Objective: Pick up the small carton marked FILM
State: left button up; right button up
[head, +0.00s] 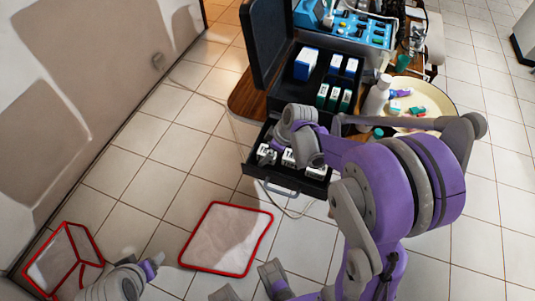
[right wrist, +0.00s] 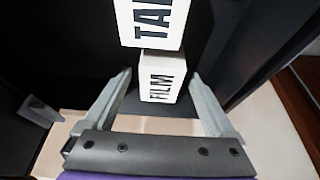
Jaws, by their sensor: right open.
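The small white carton marked FILM (right wrist: 160,78) stands in the right wrist view, just ahead of my right gripper (right wrist: 161,78). The two grey fingers are apart, one to each side of its near part. I see no contact between them and the carton. In the head view, an open black drawer (head: 258,176) holds several small white cartons, and my right wrist (head: 310,148) hangs over it. Grey and purple parts of mine show at the bottom, but the left gripper's state is unclear.
A white carton with lettering starting TA (right wrist: 150,22) stands directly beyond FILM. Dark walls lie close on both sides. Behind the drawer, the black case holds a blue-and-white box (head: 306,62) and green-marked cartons. A cream tray (head: 440,96) is to the right.

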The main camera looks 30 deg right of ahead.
jog(key=c, duration=1.4)
